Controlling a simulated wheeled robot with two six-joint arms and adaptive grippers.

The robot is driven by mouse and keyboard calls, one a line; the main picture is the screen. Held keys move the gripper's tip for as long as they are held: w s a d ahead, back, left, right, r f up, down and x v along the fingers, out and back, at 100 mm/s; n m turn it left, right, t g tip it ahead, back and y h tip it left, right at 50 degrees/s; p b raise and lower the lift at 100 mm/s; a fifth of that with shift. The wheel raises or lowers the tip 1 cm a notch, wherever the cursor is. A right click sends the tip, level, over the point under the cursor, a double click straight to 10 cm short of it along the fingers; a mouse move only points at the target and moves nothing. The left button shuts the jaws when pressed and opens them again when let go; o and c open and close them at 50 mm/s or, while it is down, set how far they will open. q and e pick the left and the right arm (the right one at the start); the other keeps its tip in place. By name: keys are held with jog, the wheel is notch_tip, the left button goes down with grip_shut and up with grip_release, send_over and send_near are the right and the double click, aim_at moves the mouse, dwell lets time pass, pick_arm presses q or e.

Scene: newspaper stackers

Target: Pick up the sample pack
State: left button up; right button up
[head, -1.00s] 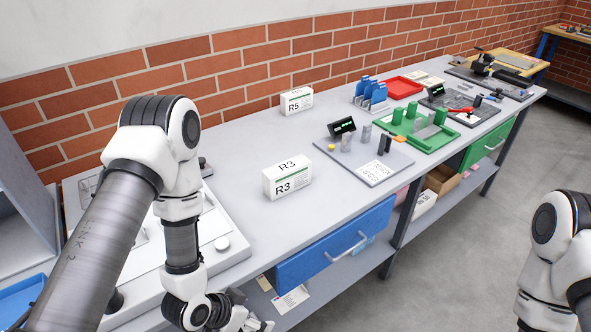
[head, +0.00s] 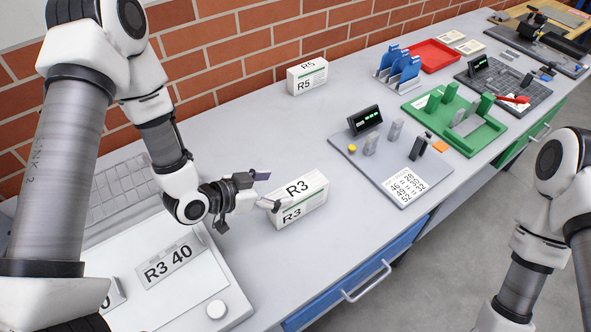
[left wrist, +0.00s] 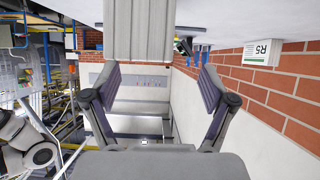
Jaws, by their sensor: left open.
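Two white packs stand on the grey bench in the head view. One is marked R3 (head: 299,202) and the other, farther back, is marked R5 (head: 307,77). I cannot tell from the labels which one is the sample pack. My left gripper (head: 266,190) is open at the left end of the R3 pack, its fingers pointing at it. In the left wrist view a pale block (left wrist: 137,30), seemingly the R3 pack, shows between and beyond the open fingers (left wrist: 158,85). The R5 pack (left wrist: 263,52) shows at the upper right there. My right gripper is out of view.
A white device (head: 190,290) labelled R3 40 and a keyboard-like panel (head: 115,205) lie at the left. A grey board with a display (head: 405,180), a green tray (head: 455,125) and a red tray (head: 434,55) are to the right. Bench around the packs is clear.

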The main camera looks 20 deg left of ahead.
aim_at(290, 193)
pick_arm(q)
jog(key=shift+w+d+f, duration=0.15)
jog(key=shift+w+d, duration=0.15)
jog(key=shift+d, duration=0.05)
jog(key=d, duration=0.1)
jog(key=d+p, duration=0.2)
jog(key=shift+s+f, duration=0.2)
jog(key=shift+s, duration=0.1)
jog(key=w+f, duration=0.1)
jog(key=w+d+f+p, duration=0.1)
jog(key=shift+w+f, duration=0.15)
jog(key=shift+w, duration=0.25)
jog(key=shift+w+f, duration=0.25)
jog(key=shift+w, duration=0.05)
jog(key=shift+s+r, duration=0.15)
jog(key=shift+s, duration=0.05)
jog(key=shift+c, duration=1.1)
jog(key=shift+s+r, duration=0.15)
jog(key=shift+s, duration=0.05)
jog(key=c, duration=1.1)
jog(key=shift+w, duration=0.1)
grip_shut()
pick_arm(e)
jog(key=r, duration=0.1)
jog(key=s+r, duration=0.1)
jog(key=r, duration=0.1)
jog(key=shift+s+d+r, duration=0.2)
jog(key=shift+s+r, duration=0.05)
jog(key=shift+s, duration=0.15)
